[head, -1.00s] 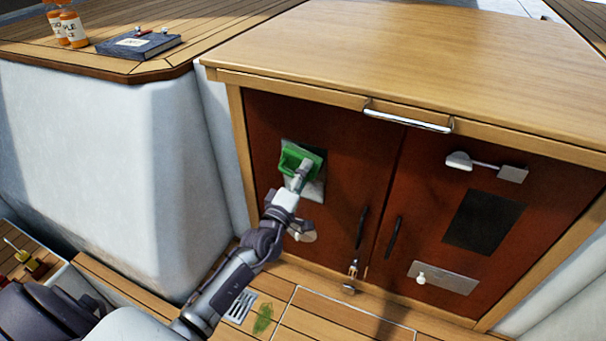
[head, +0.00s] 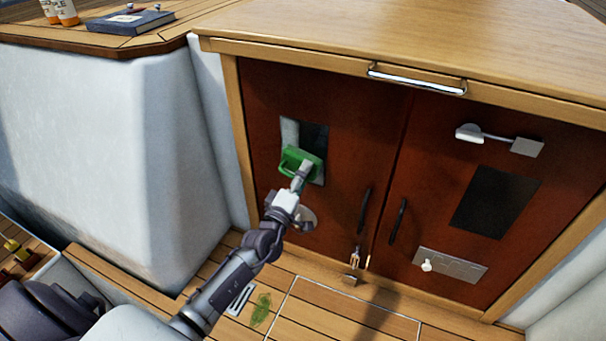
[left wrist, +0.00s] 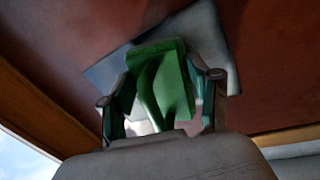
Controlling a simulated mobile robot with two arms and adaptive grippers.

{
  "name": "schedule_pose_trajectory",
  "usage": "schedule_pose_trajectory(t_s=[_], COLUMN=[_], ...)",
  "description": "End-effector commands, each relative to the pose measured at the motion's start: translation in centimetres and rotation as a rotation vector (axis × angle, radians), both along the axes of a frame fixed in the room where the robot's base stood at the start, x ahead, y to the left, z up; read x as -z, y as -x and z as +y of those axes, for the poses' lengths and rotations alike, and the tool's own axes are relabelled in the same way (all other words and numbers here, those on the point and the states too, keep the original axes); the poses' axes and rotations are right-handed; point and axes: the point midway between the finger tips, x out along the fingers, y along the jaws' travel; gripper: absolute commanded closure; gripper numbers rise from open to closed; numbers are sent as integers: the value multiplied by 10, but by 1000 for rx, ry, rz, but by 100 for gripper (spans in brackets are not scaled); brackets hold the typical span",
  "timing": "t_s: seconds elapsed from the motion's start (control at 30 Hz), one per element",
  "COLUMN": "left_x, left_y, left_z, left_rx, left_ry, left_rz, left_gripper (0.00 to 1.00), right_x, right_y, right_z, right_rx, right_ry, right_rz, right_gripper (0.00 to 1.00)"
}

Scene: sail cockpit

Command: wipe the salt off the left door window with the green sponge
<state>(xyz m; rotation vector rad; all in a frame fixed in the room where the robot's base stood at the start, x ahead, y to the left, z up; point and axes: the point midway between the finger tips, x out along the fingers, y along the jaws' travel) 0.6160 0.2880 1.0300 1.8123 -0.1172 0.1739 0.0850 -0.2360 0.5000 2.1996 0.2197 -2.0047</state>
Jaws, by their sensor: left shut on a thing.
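The left door (head: 345,125) is dark red, with a small window (head: 314,136) in its upper part. The window shows dark at its upper right and pale grey along its left side. The green sponge (head: 299,162) lies over the window's lower part and seems to touch it. My left gripper (head: 300,180) is shut on the sponge from below. In the left wrist view the sponge (left wrist: 160,85) is between the two fingers, with the grey pane (left wrist: 205,40) behind it. The sponge hides part of the window. My right gripper is in neither view.
The right door has a dark window (head: 495,200), a latch (head: 500,138) and a metal plate (head: 450,265). Black handles (head: 397,222) flank the middle seam. A chrome rail (head: 417,80) juts out above.

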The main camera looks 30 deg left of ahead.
Motion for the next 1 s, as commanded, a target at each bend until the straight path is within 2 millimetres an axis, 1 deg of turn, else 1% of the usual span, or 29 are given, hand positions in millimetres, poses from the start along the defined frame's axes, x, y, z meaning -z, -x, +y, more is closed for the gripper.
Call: schedule_pose_trajectory(t_s=[0.17,0.5,0.77,1.0], left_x=[7,37,44,66], left_y=[0,1,1,0], left_z=[1,1,1,1], left_rx=[1,0,0,0], left_ry=[2,2,2,2], left_rz=[3,3,1,1], left_gripper=[75,75,75,75], right_x=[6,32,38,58], right_y=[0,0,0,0], right_z=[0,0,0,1], right_rx=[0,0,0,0], right_ry=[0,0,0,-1], right_rz=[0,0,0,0], right_gripper=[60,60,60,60])
